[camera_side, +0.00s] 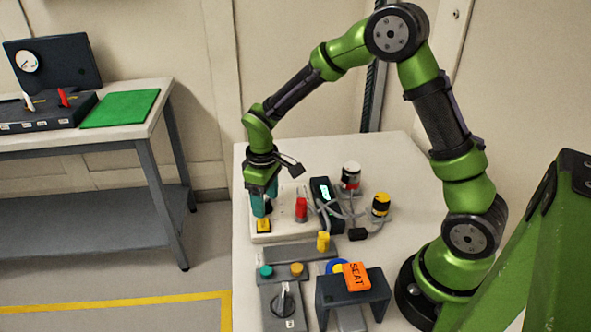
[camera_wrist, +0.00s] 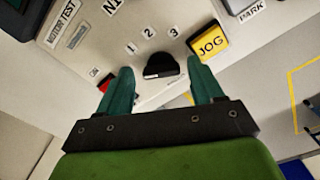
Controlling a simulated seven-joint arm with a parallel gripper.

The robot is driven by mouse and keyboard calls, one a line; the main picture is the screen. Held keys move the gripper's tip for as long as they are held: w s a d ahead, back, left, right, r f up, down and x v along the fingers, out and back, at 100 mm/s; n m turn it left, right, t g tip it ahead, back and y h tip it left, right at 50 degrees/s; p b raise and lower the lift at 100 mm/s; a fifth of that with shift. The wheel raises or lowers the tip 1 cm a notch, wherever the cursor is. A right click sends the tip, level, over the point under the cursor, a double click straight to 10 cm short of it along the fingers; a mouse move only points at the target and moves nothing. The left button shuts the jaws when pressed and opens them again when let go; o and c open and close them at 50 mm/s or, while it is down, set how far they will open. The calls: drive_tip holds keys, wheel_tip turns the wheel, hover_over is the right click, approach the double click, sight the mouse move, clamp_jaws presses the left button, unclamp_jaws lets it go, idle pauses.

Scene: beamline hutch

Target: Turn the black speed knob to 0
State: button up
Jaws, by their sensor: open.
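The black speed knob (camera_wrist: 162,66) is a half-round dial on a pale panel (camera_wrist: 110,48), beside the printed numbers 1, 2 and 3. A 0 mark is not readable. My gripper (camera_wrist: 162,80) is open, with one teal finger on each side of the knob. Gaps show between the fingers and the knob in the wrist view; I cannot tell their height over the panel. In the side view my gripper (camera_side: 262,201) points down at the left part of the panel (camera_side: 284,231), and its fingers hide the knob.
A yellow JOG button (camera_wrist: 209,43) sits close to the right finger, and a red part (camera_wrist: 105,82) is by the left finger. In the side view, a red switch (camera_side: 301,208), cabled connectors (camera_side: 380,205) and an orange SEAT block (camera_side: 356,276) stand nearby.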

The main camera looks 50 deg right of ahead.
sight(268, 211)
drive_tip(key=shift+a, duration=0.15)
drive_tip(key=m, duration=0.3)
drive_tip(key=shift+m, duration=0.3)
drive_tip(key=m, duration=1.2)
wheel_tip(268, 211, up, 17)
drive_tip(key=s+r+n+t+y, duration=0.2)
drive_tip(key=s+n+t, duration=0.5)
drive_tip(key=s, duration=1.1)
drive_tip(key=shift+a+r+n, duration=0.15)
drive_tip(key=shift+r+n, duration=0.5)
drive_tip(key=shift+n, duration=0.15)
